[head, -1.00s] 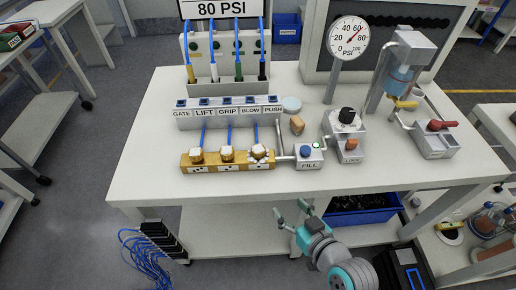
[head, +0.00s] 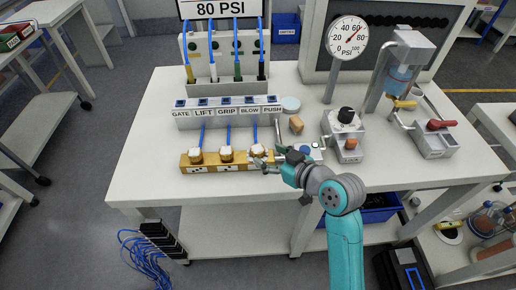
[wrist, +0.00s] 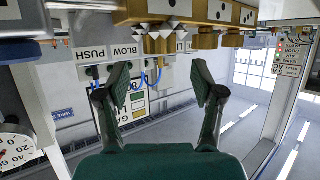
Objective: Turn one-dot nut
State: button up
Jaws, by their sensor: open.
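A brass block (head: 222,168) on the table carries three brass nuts with pale tops and dotted labels. The right-hand nut (head: 258,151) seems to be the one-dot nut; its label is partly hidden by my gripper in the head view. In the wrist view, which is upside down, its label seems to show one dot, and the nut (wrist: 160,43) lies ahead between the finger lines. My gripper (head: 269,151) is open and empty, just right of this nut. In the wrist view both fingers (wrist: 161,70) are wide apart, and I cannot tell whether either touches the nut.
The FILL box (head: 312,150) stands close by my gripper, partly covered by it. The labelled switch row (head: 228,112) stands behind the block, with blue tubes between. The table front left is clear.

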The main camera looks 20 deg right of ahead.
aim_at(259, 150)
jog(key=shift+x, duration=3.05)
jog(key=c, duration=1.2)
